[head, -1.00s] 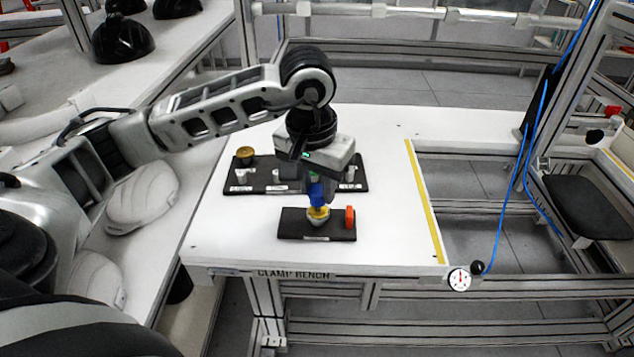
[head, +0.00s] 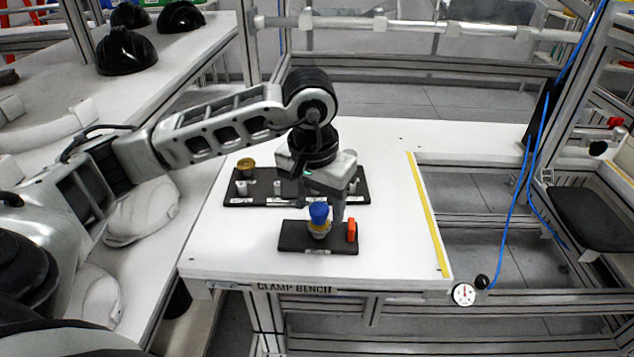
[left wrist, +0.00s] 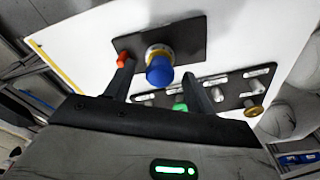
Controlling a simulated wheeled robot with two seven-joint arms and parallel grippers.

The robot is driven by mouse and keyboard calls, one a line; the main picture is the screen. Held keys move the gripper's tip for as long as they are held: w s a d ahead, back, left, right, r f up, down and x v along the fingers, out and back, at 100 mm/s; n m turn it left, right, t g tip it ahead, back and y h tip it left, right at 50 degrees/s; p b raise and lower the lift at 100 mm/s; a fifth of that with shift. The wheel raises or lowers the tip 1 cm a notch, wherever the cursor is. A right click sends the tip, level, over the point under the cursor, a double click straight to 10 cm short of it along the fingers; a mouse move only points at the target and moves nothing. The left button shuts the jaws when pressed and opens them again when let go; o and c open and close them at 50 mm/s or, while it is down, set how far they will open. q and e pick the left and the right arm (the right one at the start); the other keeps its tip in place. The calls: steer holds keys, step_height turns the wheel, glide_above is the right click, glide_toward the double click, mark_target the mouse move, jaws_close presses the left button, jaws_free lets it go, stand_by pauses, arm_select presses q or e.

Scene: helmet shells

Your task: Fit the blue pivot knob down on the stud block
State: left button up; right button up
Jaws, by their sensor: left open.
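The blue pivot knob (head: 319,211) stands upright on the yellow-ringed stud (head: 319,230) of the black stud block (head: 292,241). In the left wrist view the blue knob (left wrist: 160,71) sits over the yellow ring, and I cannot tell how deep it is seated. An orange part (head: 351,230) stands at the block's right end. My left gripper (head: 328,205) is open and empty, just behind the knob. In the left wrist view its fingers (left wrist: 161,90) lie apart on either side of the knob with gaps.
A second black board (head: 283,200) lies behind, with a brass knob (head: 246,164) at its left and several pale studs. A green part (left wrist: 180,106) shows between the fingers. The white bench (head: 230,245) is clear around the block; a yellow strip (head: 428,215) marks its right edge.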

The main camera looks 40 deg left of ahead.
arm_select(q)
steer(key=shift+r, duration=0.85)
step_height(320, 180, up, 14)
steer(key=s+p, duration=0.1)
steer(key=s, duration=0.1)
steer(key=shift+p, duration=0.35)
arm_select(e)
steer(key=r, duration=0.3)
steer(key=shift+s+a, duration=0.1)
steer(key=shift+a, duration=0.1)
arm_select(q)
steer(key=shift+d, duration=0.1)
